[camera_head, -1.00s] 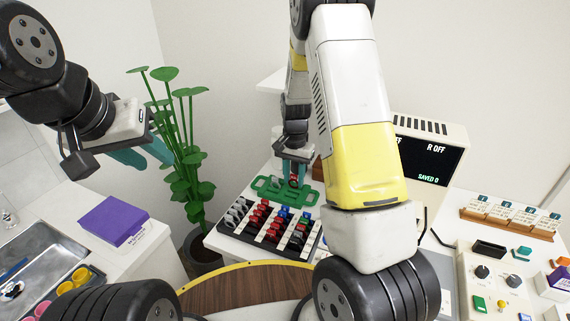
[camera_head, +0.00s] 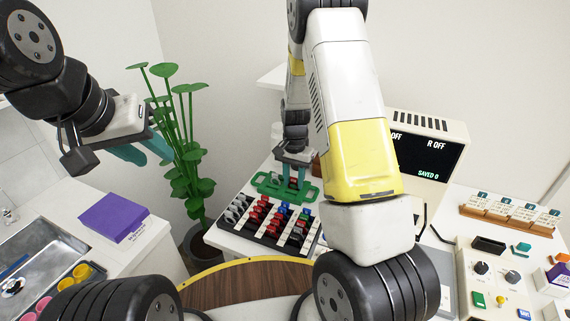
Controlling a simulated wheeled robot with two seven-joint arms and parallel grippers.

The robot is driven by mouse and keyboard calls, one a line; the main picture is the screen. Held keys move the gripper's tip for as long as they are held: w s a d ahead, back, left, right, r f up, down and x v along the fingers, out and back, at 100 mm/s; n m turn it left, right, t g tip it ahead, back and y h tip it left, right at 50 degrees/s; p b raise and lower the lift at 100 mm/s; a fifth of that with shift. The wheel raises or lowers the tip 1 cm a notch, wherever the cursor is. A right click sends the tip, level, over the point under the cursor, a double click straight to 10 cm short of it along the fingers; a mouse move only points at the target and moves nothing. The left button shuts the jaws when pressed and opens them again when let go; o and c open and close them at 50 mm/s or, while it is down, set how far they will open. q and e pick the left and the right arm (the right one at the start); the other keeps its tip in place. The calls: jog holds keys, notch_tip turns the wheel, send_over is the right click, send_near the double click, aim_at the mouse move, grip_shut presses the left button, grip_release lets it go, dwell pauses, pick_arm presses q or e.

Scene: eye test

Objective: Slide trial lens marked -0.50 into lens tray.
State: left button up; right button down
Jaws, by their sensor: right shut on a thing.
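My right gripper (camera_head: 293,178) points down over the green tray (camera_head: 268,184) with handle cut-outs at the back of the white table. It is shut on a small dark red lens (camera_head: 293,181) that shows between its teal fingers, low over the tray. Whether the lens touches the tray, and its marking, I cannot tell. A black lens rack (camera_head: 262,240) with rows of grey, red, blue, green and black-handled lenses lies in front of the tray. My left gripper (camera_head: 146,152) is open and empty at the left, in front of the plant, far from the lenses.
A tall green plant (camera_head: 184,150) stands left of the table. A monitor (camera_head: 428,155), a card rack (camera_head: 510,217) and a control box (camera_head: 490,270) stand at the right. A purple box (camera_head: 113,217) lies on the left counter beside a metal sink (camera_head: 48,252).

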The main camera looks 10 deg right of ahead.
jog(key=shift+f, duration=0.15)
jog(key=c, duration=0.9)
grip_release()
jog(key=shift+r, duration=3.95)
